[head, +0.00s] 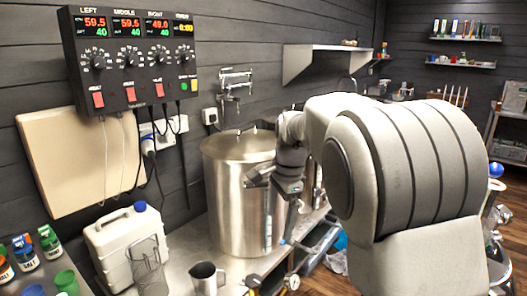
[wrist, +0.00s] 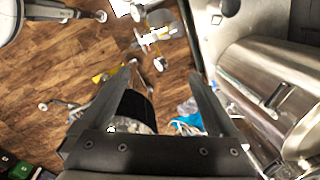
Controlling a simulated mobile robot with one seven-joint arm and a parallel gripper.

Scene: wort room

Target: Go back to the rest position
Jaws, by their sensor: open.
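My gripper (wrist: 162,80) is open and empty in the wrist view, its two dark fingers spread over the wooden floor. In the head view my arm reaches in from the right, bent at the elbow. Its end hangs in front of the right side of the large steel pot (head: 232,205), above the bench edge. Whether it touches the pot cannot be told. The fingertips are hard to make out in the head view. Steel vessels show at the right of the wrist view.
A control box (head: 133,60) with red switches hangs on the wall. A wall shelf (head: 325,60) is behind. Open wooden floor (wrist: 60,60) lies below the gripper.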

